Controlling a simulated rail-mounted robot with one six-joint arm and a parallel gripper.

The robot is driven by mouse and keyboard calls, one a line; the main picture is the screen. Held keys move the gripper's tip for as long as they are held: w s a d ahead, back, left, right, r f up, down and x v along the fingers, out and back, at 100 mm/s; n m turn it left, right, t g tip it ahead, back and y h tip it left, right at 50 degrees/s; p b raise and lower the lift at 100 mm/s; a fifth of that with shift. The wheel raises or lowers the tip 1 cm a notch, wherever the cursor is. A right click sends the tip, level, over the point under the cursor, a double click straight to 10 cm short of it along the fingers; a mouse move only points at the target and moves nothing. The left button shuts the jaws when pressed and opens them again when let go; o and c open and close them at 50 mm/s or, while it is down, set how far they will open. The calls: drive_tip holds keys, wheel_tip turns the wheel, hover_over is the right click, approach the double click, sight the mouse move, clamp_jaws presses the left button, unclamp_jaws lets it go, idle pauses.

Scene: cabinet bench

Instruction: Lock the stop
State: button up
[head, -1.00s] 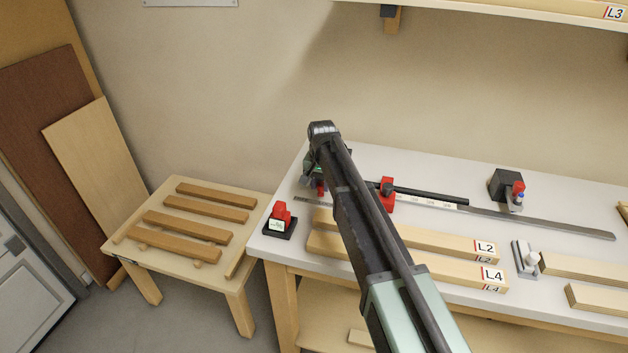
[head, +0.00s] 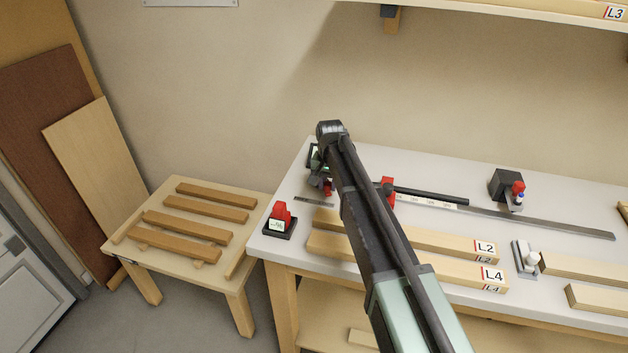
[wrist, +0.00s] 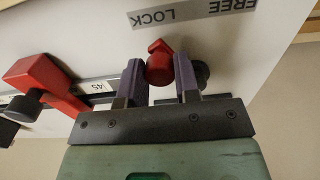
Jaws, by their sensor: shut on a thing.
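A red knob (wrist: 159,66) with a pointed tip sits between the two fingers of my gripper (wrist: 160,82) in the wrist view. My gripper is shut on it. The tip points toward the label (wrist: 190,13), on the side of the word LOCK; FREE is further right. The red stop block (wrist: 45,82) with a dark knob stands left of my gripper on the scale strip. In the head view my gripper (head: 323,185) is low at the left end of the bench, partly hidden by my arm. The red stop (head: 388,188) shows just right of my arm.
A metal rail (head: 540,222) runs right along the bench (head: 425,165). Labelled boards L2 (head: 440,242) and L4 (head: 440,268) lie in front. A red device on a black base (head: 280,220) is at the front left corner. A black block (head: 506,184) stands at the back right.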

drive_tip(key=shift+w+d, duration=0.1)
drive_tip(key=shift+d, duration=0.2)
drive_tip(key=o, duration=0.7)
drive_tip(key=shift+r, duration=0.1)
wheel_tip(320, 180, up, 9)
drive_tip(key=p, duration=0.9)
